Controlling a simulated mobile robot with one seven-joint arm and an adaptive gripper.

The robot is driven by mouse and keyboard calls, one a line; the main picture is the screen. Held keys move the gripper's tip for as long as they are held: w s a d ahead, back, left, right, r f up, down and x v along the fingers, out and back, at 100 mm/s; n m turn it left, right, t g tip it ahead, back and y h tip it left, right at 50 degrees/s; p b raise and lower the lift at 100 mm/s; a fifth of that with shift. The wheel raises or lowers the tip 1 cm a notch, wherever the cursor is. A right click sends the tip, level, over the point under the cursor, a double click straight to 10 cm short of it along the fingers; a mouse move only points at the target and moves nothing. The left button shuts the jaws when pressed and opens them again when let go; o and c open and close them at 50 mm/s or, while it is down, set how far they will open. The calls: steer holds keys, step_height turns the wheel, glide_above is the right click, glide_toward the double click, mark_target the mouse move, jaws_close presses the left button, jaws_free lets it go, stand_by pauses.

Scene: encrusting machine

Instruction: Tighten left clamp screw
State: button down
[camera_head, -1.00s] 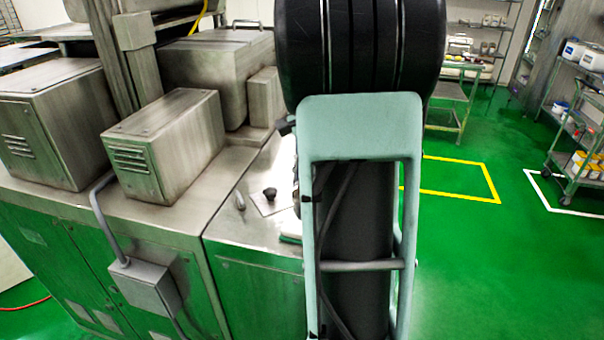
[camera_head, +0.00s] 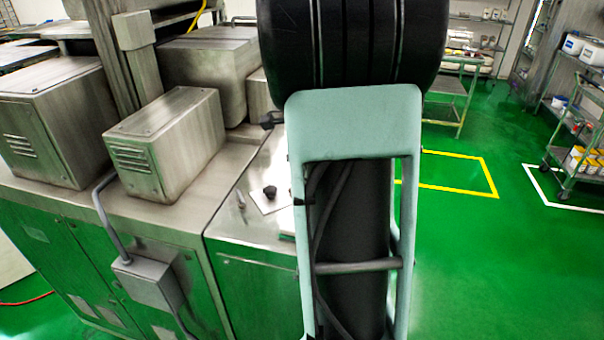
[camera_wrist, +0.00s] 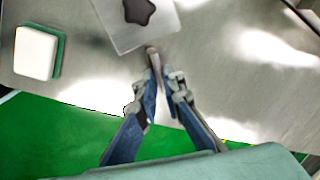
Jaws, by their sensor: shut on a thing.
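In the wrist view my gripper (camera_wrist: 166,92) has its two grey-and-blue fingers shut on a thin metal rod (camera_wrist: 153,60). The rod has a brownish end that sticks out past the fingertips, close to the edge of a flat metal plate (camera_wrist: 160,38). A black star-shaped knob (camera_wrist: 139,11) sits on the plate. I cannot tell which part is the left clamp screw. In the head view the plate (camera_head: 262,206) and dark knob (camera_head: 270,192) show on the steel top, just left of my arm. My gripper is hidden behind my arm there.
A white block with a green base (camera_wrist: 36,53) lies on the steel top in the wrist view. A small metal peg (camera_head: 241,199) stands left of the plate. Steel housings (camera_head: 165,145) stand further left. The machine top ends above the green floor (camera_wrist: 50,135).

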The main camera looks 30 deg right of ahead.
stand_by(0.3)
steer(key=c, duration=2.1)
jaws_free()
step_height(320, 180, up, 12)
steer(key=s, duration=0.2)
steer(key=shift+s+a, duration=0.15)
steer(key=shift+a, duration=0.05)
steer(key=shift+f, duration=0.15)
